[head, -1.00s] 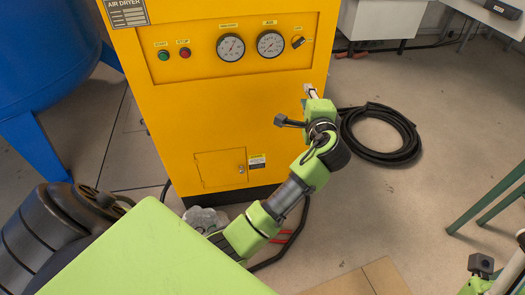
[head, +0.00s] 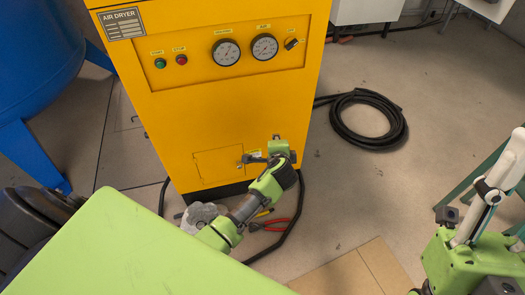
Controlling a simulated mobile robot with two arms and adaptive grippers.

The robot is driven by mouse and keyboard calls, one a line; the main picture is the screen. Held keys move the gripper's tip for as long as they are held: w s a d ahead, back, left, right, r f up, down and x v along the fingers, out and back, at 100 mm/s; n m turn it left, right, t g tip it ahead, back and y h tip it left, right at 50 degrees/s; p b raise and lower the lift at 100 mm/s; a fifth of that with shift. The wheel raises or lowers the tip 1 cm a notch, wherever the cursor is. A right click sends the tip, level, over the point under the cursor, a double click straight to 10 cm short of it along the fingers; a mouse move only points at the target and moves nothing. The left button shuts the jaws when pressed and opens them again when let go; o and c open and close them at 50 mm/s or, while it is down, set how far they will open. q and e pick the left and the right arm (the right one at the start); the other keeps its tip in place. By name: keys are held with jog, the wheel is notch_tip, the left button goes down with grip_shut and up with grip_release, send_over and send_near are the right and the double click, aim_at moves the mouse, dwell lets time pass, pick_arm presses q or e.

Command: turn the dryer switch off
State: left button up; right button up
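The dryer switch (head: 291,43) is a small black rotary knob at the upper right of the yellow air dryer's front panel (head: 225,105). Small labels sit around it, too small to read, and I cannot tell its setting. My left gripper (head: 276,141) is in front of the dryer's lower right side, well below the switch. Its fingers are foreshortened and mostly hidden.
Two gauges (head: 264,47), a green button (head: 160,63) and a red button (head: 181,60) share the panel. A blue tank (head: 40,60) stands at left. A coiled black hose (head: 367,118) and red-handled pliers (head: 268,225) lie on the floor. Floor right of the dryer is mostly clear.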

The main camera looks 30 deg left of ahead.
pick_arm(q)
jog(key=shift+g+h, duration=0.3)
jog(key=shift+g, duration=0.1)
jog(key=shift+s+a+f+p, duration=0.3)
jog(key=shift+s+f, duration=0.4)
jog(key=shift+f, duration=0.25)
jog(key=shift+s+a+f+p, duration=0.25)
jog(key=shift+s+f, duration=0.4)
jog(key=shift+f, duration=0.25)
